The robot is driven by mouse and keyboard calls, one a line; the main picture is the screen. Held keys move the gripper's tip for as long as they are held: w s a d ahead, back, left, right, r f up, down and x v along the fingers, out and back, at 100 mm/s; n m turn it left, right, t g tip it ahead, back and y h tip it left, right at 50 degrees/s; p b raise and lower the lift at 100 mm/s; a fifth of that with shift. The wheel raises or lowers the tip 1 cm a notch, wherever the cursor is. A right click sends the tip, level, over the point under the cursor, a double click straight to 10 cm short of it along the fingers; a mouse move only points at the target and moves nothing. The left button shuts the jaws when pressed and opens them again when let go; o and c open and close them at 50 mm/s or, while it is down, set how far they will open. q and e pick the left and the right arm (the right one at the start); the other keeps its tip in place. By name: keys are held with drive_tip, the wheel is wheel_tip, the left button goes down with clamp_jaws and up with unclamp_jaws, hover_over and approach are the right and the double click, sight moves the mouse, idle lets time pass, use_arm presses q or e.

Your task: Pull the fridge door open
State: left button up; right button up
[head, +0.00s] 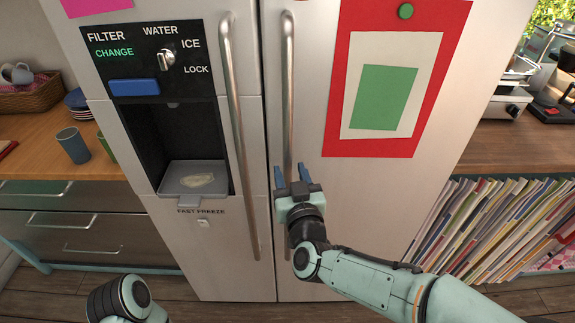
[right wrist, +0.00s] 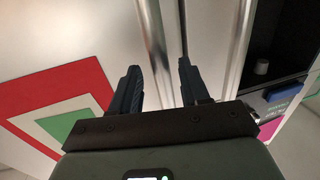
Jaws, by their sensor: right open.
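The fridge (head: 335,200) is a pale metal double-door unit, and both doors look shut, with a narrow seam between them. The right door's long vertical handle (head: 288,90) is a silver bar; it also shows in the right wrist view (right wrist: 151,25). My right gripper (head: 293,173) is open at the handle's lower part. In the right wrist view its dark fingers (right wrist: 158,68) stand apart, with the handle bar running between them. I cannot tell whether either finger touches it. The left door's handle (head: 238,130) runs parallel beside it. My left gripper is out of view.
The left door has a water dispenser (head: 197,178) with a protruding tray. A red-framed sheet (head: 338,120) is on the right door. A wooden counter with a blue-grey cup (head: 72,146) stands left. A shelf of magazines (head: 485,225) stands right. Some floor shows in front.

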sight(289, 170)
drive_tip(key=shift+w+a, duration=0.15)
drive_tip(key=shift+w, duration=0.6)
drive_tip(key=shift+w+a, duration=0.15)
drive_tip(key=shift+w, duration=0.6)
drive_tip(key=shift+c, duration=0.4)
clamp_jaws()
drive_tip(key=shift+s, duration=0.15)
